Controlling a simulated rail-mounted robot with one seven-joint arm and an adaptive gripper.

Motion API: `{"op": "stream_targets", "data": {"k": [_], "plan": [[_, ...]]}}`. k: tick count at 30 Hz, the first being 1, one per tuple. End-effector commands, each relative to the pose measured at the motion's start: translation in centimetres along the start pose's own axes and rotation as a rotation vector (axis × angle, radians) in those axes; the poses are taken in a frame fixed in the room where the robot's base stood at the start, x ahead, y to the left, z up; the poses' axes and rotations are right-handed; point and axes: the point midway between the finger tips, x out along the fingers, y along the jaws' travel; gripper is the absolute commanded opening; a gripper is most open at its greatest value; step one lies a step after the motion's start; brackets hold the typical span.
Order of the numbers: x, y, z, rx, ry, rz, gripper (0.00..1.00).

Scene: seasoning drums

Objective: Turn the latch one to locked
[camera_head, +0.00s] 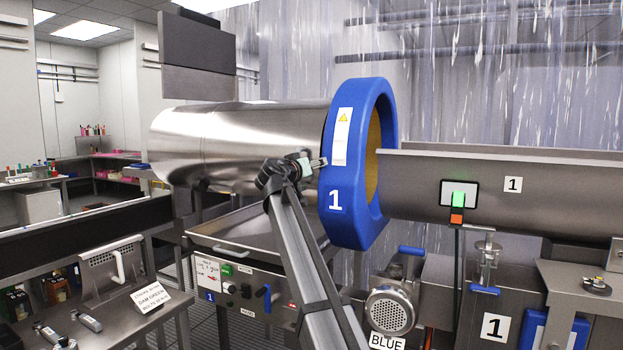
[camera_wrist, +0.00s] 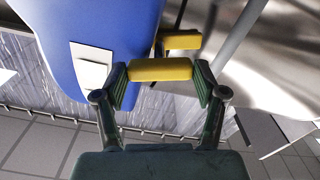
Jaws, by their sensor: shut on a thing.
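The drum marked 1 has a steel body (camera_head: 245,140) and a blue ring (camera_head: 345,205) at its right end. The blue ring also fills the upper left of the wrist view (camera_wrist: 95,35). My gripper (camera_head: 316,163) is at the left edge of this ring. In the wrist view my gripper (camera_wrist: 160,82) has its two fingers on either side of a yellow latch handle (camera_wrist: 160,69), shut on it. A second yellow piece (camera_wrist: 182,40) shows just beyond. The latch is hidden in the head view, and I cannot tell whether it is locked.
A steel trough (camera_head: 450,190) marked 1 enters the ring from the right, with a green-lit box (camera_head: 459,199) on it. Below the drum are a steel tray (camera_head: 240,232) and a control panel (camera_head: 240,290). A motor (camera_head: 391,312) stands below the ring. A bench with tools is lower left.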

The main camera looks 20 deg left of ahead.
Motion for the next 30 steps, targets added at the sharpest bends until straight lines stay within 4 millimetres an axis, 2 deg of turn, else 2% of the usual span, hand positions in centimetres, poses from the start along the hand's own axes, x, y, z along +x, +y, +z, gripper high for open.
{"op": "stream_targets", "data": {"k": [7,19,20,21,22,30], "plan": [[0.05,-0.01,0.01,0.066,0.001,0.0,0.36],[0.05,0.04,-0.11,0.074,0.001,0.0,0.36],[0.05,0.04,-0.11,0.074,0.001,0.0,0.74],[0.05,0.04,-0.11,0.074,0.001,0.0,0.88],[0.04,0.04,-0.1,0.074,0.001,0.0,0.96],[0.01,0.02,-0.05,0.073,0.0,0.0,0.96]]}}
